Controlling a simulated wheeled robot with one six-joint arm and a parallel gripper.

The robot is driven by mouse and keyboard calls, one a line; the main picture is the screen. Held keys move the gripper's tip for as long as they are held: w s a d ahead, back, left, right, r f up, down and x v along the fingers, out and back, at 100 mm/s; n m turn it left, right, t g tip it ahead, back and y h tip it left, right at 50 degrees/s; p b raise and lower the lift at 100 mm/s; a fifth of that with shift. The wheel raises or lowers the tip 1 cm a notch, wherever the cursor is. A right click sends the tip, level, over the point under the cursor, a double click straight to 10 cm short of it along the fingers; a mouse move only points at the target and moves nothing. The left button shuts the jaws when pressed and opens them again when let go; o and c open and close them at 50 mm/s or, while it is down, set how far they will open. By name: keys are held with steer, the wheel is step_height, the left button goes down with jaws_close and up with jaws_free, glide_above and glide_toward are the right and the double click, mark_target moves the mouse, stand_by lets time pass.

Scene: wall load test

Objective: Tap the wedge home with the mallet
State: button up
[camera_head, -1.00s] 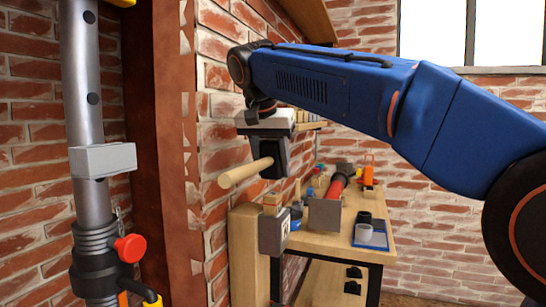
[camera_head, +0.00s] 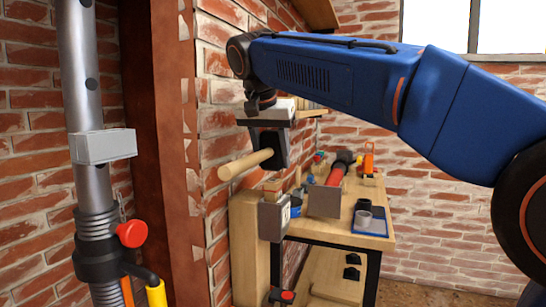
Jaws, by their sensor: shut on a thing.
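My gripper (camera_head: 271,150) is shut on a round pale wooden handle (camera_head: 242,165), which I take to be the mallet's. The handle sticks out to the left and slightly down; no mallet head can be made out. Below it, a small wooden piece, probably the wedge (camera_head: 272,186), stands above a grey metal bracket (camera_head: 272,217) at the top of a wooden post (camera_head: 244,240). The handle and this piece look apart, with a small gap in the picture. How deep the piece sits cannot be told.
A workbench (camera_head: 370,240) stands behind, with a red-handled tool (camera_head: 337,174), a grey block (camera_head: 324,202), a blue tray (camera_head: 370,218) and an orange object (camera_head: 369,159). A brick wall (camera_head: 222,120) is close on the left, with a metal pole (camera_head: 85,170) in front.

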mark_target(273, 170)
steer(key=shift+f, duration=1.95)
steer(key=shift+r, duration=1.3)
steer(key=shift+f, duration=0.15)
steer(key=shift+f, duration=0.3)
